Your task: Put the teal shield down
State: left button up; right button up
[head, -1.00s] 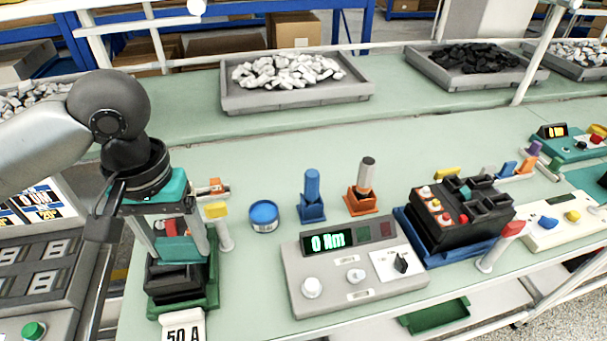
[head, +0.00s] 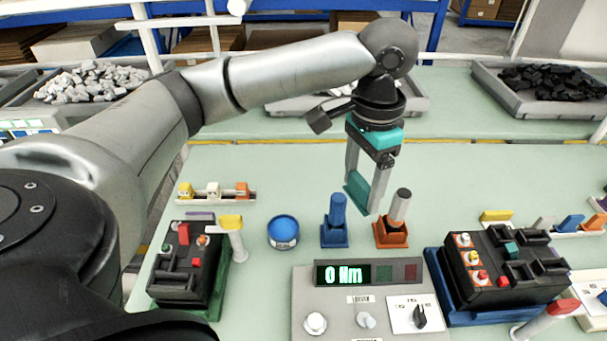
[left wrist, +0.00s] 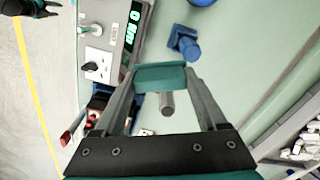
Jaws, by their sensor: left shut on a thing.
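My left gripper (head: 370,195) is shut on the teal shield (head: 356,190), a small teal plate between its fingertips. The shield also shows across the fingertips in the left wrist view (left wrist: 160,77). The gripper points down over the bench behind the blue and orange holders, and the shield appears clear of the bench top. The left black breaker (head: 186,265) sits in a green fixture at the left, with no shield seen on it. A dark part at the top left corner of the left wrist view may be my right gripper (left wrist: 32,8); its jaws are unclear.
A blue holder (head: 334,237) and an orange holder (head: 391,234) with a grey-tipped tool stand near the gripper. A blue tin (head: 283,231), a torque console (head: 370,305) and another breaker (head: 505,270) are around them. Bench is clear between the tin and the rear trays.

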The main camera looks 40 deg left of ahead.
pick_arm(q)
jog(key=w+a+r+m+p, duration=0.15)
jog(key=w+a+m, duration=0.25)
jog(key=a+m, duration=0.65)
jog(key=w+a+r+m+p, duration=0.15)
jog(key=w+a+m, duration=0.25)
jog(key=a+m, duration=0.7)
jog(key=shift+m, duration=0.55)
jog(key=f+b, duration=0.1)
jog(key=f, duration=0.5)
jog(key=d+f+b, duration=0.1)
jog(key=f, duration=0.5)
jog(key=f+b, duration=0.2)
jog(key=f, duration=0.5)
jog(key=shift+s+d, duration=0.2)
jog(key=shift+s, duration=0.05)
jog(key=shift+f, duration=0.1)
jog(key=o, duration=1.3)
jog(key=shift+c, duration=0.2)
notch_tip(320, 180, up, 12)
jog(key=p, duration=0.2)
jog(key=shift+r, duration=0.2)
